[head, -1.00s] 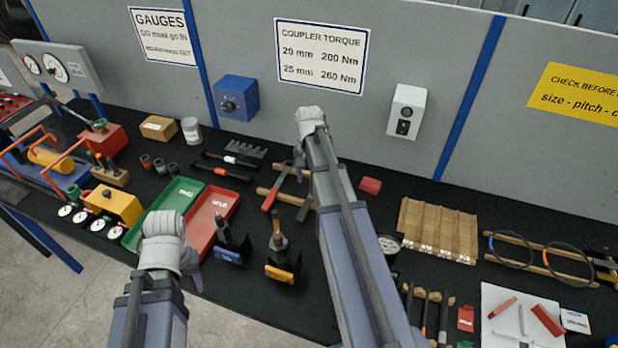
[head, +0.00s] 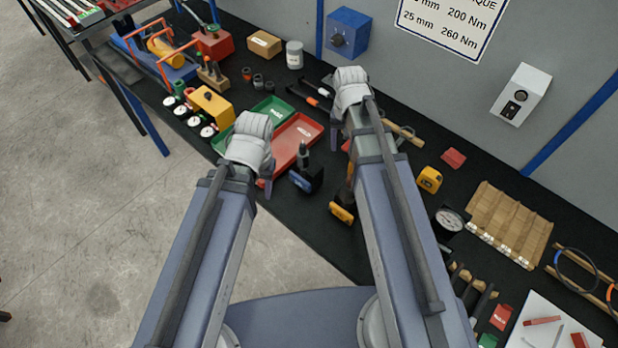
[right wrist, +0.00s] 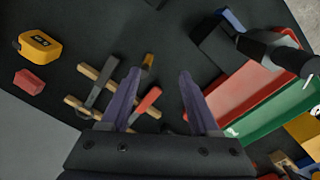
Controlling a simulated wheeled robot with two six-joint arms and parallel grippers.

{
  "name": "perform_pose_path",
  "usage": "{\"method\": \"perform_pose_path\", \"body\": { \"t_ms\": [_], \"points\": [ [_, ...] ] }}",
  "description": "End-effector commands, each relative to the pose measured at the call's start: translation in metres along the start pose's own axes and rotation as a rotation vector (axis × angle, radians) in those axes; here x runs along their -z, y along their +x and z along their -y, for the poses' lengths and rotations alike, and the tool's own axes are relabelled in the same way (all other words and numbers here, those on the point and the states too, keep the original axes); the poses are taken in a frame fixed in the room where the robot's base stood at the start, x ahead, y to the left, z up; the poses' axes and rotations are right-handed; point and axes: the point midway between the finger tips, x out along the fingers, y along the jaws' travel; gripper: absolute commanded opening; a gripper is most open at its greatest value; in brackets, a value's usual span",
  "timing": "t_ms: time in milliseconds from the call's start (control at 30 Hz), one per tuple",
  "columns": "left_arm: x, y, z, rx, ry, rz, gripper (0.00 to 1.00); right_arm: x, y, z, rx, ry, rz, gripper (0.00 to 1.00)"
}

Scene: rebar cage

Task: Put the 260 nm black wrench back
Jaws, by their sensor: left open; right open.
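Two black wrench-like bars lie at the back of the bench in the head view, one with an orange band (head: 309,98) and one with a white band (head: 318,88). Their right ends are hidden behind my right gripper, and I cannot read which is 260 Nm. My right gripper (head: 343,138) is over the bench, right of the red tray.
The red tray (head: 296,143) and green tray (head: 222,141) lie side by side. Tools with red and black handles rest on wooden rails (right wrist: 72,103). A yellow tape measure (head: 429,179), a red block (head: 453,158) and a dial gauge (head: 449,221) lie to the right. A torque sign (head: 450,25) hangs behind.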

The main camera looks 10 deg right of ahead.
Motion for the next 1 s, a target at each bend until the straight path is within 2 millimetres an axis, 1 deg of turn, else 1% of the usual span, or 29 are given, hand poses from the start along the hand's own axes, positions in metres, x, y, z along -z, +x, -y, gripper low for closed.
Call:
{"method": "perform_pose_path", "body": {
  "t_ms": [33,100,200,300,400,533,833,1000],
  "points": [
    [0.0,0.0,0.0,0.0,0.0,0.0,0.5,-0.034,-0.001,0.022,-0.011,-0.114,0.0,0.62],
    [0.0,0.0,0.0,0.0,0.0,0.0,0.5,-0.061,-0.002,0.044,-0.025,-0.241,-0.001,0.62],
    [0.0,0.0,0.0,0.0,0.0,0.0,0.5,-0.094,-0.003,0.065,-0.04,-0.389,-0.002,0.62],
    [0.0,0.0,0.0,0.0,0.0,0.0,0.5,-0.12,-0.003,0.079,-0.052,-0.503,-0.002,0.62],
    [0.0,0.0,0.0,0.0,0.0,0.0,0.5,-0.136,-0.003,0.087,-0.061,-0.581,-0.003,0.62],
    [0.0,0.0,0.0,0.0,0.0,0.0,0.5,-0.144,-0.004,0.091,-0.066,-0.622,-0.002,0.62],
    [0.0,0.001,0.0,0.0,0.0,0.0,0.5,-0.143,-0.003,0.091,-0.066,-0.623,-0.002,0.62],
    [0.001,0.01,-0.001,0.0,0.0,0.0,0.5,-0.143,0.006,0.092,-0.066,-0.622,-0.002,0.62]
  ]
}}
